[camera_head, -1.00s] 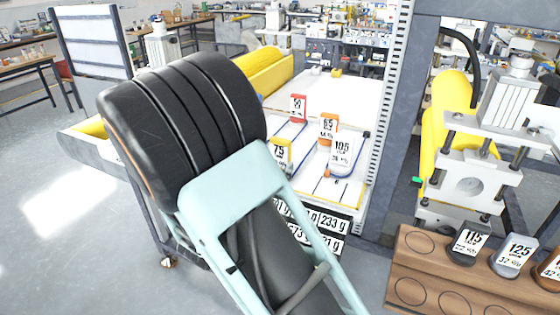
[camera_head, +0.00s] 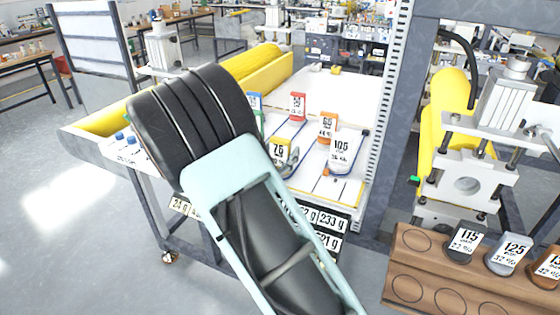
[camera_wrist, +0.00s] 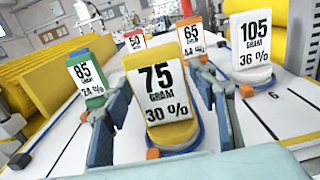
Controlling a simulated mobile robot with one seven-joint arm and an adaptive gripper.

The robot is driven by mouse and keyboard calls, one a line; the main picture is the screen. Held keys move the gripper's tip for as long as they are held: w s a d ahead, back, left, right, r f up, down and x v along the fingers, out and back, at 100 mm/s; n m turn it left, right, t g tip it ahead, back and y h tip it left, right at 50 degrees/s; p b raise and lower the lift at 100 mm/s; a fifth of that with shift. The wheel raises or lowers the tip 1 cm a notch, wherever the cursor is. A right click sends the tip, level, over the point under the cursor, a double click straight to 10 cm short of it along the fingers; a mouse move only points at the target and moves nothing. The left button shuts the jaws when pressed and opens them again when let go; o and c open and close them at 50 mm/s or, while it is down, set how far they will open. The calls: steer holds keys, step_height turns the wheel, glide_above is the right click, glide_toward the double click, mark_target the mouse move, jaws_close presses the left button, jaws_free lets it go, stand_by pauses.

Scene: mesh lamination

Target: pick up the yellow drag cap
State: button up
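The yellow drag cap, labelled 75 gram and 30 %, stands upright on the white table. It is large in the middle of the wrist view (camera_wrist: 158,80) and small beside my arm in the head view (camera_head: 280,147). My gripper (camera_wrist: 168,105) is open, with one blue-grey finger on each side of the yellow cap. I see no clear grip on it. In the head view part of my gripper (camera_head: 288,160) shows just right of the cap; my arm hides the rest.
A green 85 gram cap (camera_wrist: 88,72) stands close on the left. A white 105 gram cap (camera_wrist: 250,48) stands on the right. Orange 65 gram (camera_wrist: 190,38) and red 50 gram (camera_wrist: 135,40) caps stand behind. A yellow roll (camera_wrist: 30,88) lies at the left.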

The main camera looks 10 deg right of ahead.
steer(key=c, duration=1.2)
jaws_close()
steer(key=shift+r, duration=0.25)
